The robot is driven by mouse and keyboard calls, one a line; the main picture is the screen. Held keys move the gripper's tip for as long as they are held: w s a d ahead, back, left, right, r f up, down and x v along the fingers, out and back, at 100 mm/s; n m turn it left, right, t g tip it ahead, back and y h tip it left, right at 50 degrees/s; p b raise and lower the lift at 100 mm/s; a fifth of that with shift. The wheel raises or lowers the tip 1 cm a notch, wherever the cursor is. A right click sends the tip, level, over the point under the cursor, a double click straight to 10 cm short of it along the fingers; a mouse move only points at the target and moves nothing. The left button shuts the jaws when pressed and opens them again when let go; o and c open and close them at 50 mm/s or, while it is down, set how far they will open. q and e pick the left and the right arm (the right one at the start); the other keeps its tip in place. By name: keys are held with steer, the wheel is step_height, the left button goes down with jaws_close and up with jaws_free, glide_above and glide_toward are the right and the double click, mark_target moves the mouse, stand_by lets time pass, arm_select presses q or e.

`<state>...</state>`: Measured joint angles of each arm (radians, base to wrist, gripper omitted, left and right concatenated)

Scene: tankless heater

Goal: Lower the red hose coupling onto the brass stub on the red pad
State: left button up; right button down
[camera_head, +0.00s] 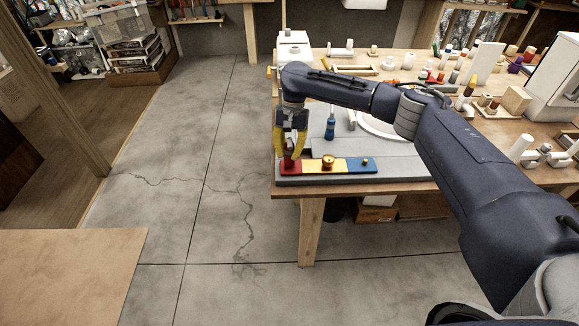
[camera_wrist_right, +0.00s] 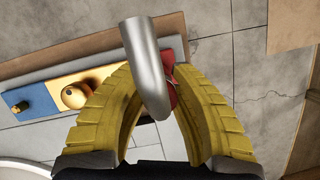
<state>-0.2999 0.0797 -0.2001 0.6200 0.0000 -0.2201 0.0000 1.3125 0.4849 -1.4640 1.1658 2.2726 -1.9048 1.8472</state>
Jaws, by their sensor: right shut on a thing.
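My right gripper (camera_head: 291,158) has yellow fingers and points down over the red pad (camera_head: 288,180) at the left end of the board. It is shut on the red hose coupling (camera_head: 289,163), which shows low between the fingertips. In the right wrist view, the fingers (camera_wrist_right: 158,88) close around a bent grey metal tube, with red of the coupling (camera_wrist_right: 172,98) behind it. The red pad (camera_wrist_right: 175,48) shows just past the tube. The brass stub on the red pad is hidden, so I cannot tell whether the coupling touches it. My left gripper is not in view.
Beside the red pad are a yellow pad (camera_head: 341,166) with a large brass fitting (camera_head: 328,160) and a blue pad (camera_head: 372,167) with a smaller one. A blue-bodied bottle or tool (camera_head: 330,129) stands behind. Several fittings crowd the table's right. Floor lies open at left.

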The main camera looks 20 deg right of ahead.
steer(key=shift+f, duration=0.75)
stand_by(0.9)
steer(key=c, duration=1.1)
jaws_free()
steer(key=v, duration=1.2)
